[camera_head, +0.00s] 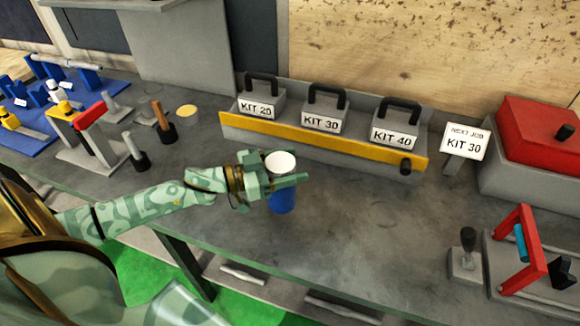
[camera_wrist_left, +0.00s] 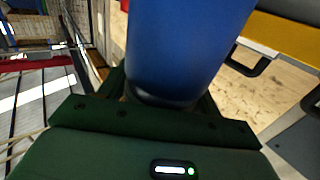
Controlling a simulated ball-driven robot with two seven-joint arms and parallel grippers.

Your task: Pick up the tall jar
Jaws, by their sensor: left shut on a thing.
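The tall jar (camera_head: 283,199) is a blue cylinder with a white top, in the middle of the head view. My left gripper (camera_head: 283,181) reaches in from the left and is shut around the jar's upper part, with a finger along its near side. The jar looks upright; whether its base touches the bench I cannot tell. In the left wrist view the blue jar (camera_wrist_left: 185,45) fills the upper middle, between the fingers of the gripper (camera_wrist_left: 160,98). My right gripper is not in view.
Behind the jar, a grey rack with a yellow front strip (camera_head: 310,138) holds weights marked KIT 20, KIT 30 and KIT 40. A NEXT JOB KIT 30 sign (camera_head: 465,141) and red-topped box (camera_head: 535,130) stand right. Bench around the jar is clear.

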